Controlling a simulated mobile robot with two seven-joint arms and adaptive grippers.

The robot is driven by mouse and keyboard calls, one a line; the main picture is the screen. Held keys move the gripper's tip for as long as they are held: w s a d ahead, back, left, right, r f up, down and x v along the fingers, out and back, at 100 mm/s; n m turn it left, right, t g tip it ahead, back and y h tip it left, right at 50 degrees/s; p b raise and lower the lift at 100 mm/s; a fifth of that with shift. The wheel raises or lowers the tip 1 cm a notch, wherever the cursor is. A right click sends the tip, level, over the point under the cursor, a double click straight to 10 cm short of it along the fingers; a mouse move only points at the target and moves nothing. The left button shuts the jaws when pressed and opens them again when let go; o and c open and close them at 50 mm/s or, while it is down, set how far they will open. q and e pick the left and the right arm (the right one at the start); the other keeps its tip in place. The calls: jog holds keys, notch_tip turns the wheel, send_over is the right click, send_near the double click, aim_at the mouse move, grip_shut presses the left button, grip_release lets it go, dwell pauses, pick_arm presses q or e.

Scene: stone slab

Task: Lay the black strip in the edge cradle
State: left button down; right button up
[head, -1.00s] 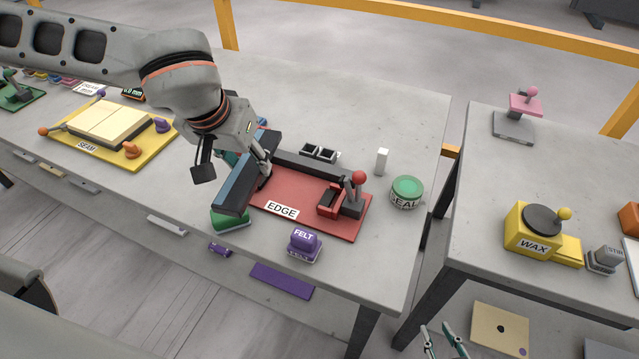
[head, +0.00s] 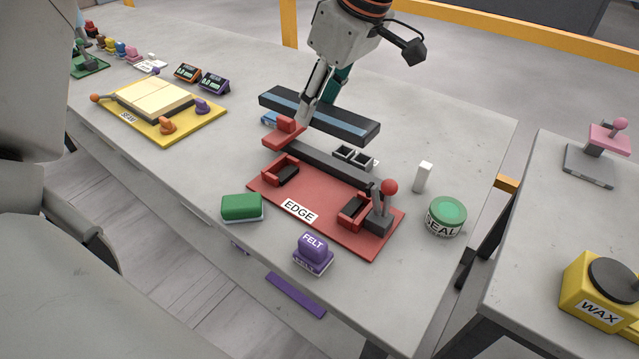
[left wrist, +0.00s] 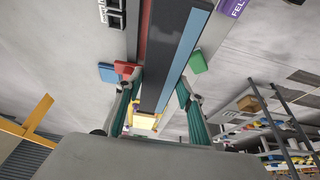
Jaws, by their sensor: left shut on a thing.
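The black strip (head: 354,128), a long dark bar with a blue stripe, is held in my left gripper (head: 322,104). In the head view it appears beyond the back of the edge cradle, slanting down to the right; its height above the table is unclear. In the left wrist view the strip (left wrist: 172,60) runs lengthwise between the fingers (left wrist: 155,103). The edge cradle (head: 330,212) is a red plate labelled EDGE with red-and-black seats, a black back bar and a red-knobbed lever (head: 389,188). No strip lies in its seats. My right gripper is out of view.
A green block (head: 242,207) and a purple FELT block (head: 313,248) stand in front of the cradle. A green SEAL tin (head: 446,216) and a white block (head: 423,177) stand to its right. The yellow SEAM fixture (head: 190,122) is at left.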

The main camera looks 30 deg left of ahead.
aim_at(358, 130)
pick_arm(q)
jog(key=shift+w+f+b, duration=0.1)
jog(key=shift+f+b, duration=1.65)
jog(key=shift+f, duration=7)
jog(key=shift+r, duration=0.1)
jog(key=c, duration=1.3)
grip_release()
jog(key=shift+p+v, duration=1.2)
jog(key=shift+v, duration=4.75)
